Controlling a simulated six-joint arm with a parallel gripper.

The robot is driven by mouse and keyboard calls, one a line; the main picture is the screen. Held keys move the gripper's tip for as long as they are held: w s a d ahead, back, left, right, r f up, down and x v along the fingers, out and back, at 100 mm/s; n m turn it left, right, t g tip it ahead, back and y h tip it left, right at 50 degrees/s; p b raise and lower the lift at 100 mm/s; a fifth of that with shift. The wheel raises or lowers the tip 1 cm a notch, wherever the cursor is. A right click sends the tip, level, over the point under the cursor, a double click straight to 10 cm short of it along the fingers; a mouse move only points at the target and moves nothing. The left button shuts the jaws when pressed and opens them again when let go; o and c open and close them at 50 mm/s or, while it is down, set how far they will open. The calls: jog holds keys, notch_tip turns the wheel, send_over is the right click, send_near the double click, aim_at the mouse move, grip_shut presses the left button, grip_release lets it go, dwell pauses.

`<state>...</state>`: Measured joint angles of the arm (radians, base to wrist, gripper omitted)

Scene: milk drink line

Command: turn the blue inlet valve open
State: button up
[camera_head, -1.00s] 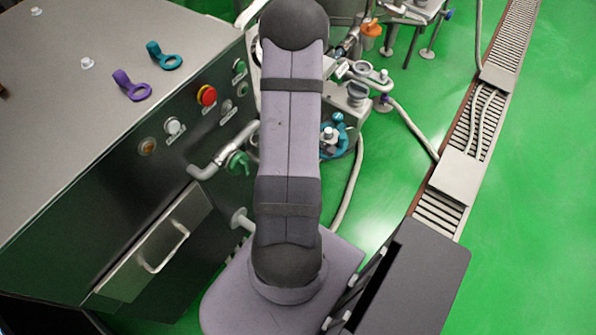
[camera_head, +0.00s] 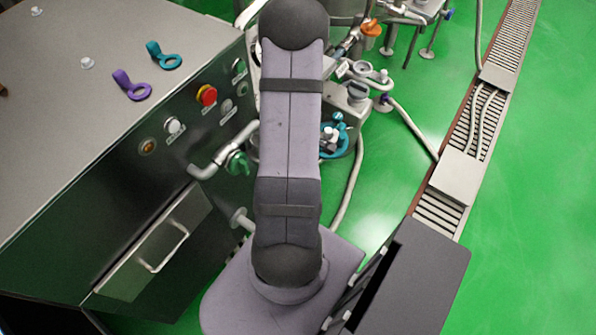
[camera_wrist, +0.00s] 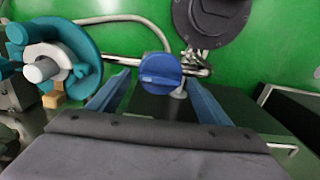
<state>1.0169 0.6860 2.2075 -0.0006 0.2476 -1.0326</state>
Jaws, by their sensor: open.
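The blue inlet valve (camera_wrist: 160,68) shows in the wrist view as a round blue knob on a metal pipe, near the upper middle. My gripper (camera_wrist: 157,82) is open, with one blue finger on each side of the knob's lower part. I cannot tell whether the fingers touch it. In the head view I do not make out this valve or my gripper; my arm covers the area.
A teal handwheel (camera_wrist: 87,58) stands left of the blue knob in the wrist view. Open green floor lies right.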

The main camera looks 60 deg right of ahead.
jog(key=shift+r, duration=3.4)
jog(key=shift+m, duration=0.4)
jog(key=m, duration=0.2)
jog(key=shift+s+a+m, duration=0.25)
jog(key=shift+a+m, duration=0.05)
jog(key=shift+a, duration=0.1)
jog(key=s+a+r+m+g+y, duration=0.1)
jog(key=s+a+m, duration=0.15)
jog(key=a, duration=0.25)
jog(key=s+a+r+m+g+y, duration=0.1)
jog(key=s+a+r+m+y, duration=0.1)
jog(key=a+m, duration=0.25)
jog(key=w+a+r+n+t+h+p, duration=0.1)
jog(key=w+a+r+n+p, duration=0.1)
jog(key=w+a+r+n, duration=0.3)
jog(key=w+a+r+n+t+h+p, duration=0.1)
jog(key=w+a+r+n, duration=0.4)
jog(key=a, duration=0.7)
jog(key=shift+r+h+p, duration=0.45)
jog(key=shift+r+h, duration=0.05)
jog(key=shift+r, duration=0.1)
jog(key=shift+a, duration=0.1)
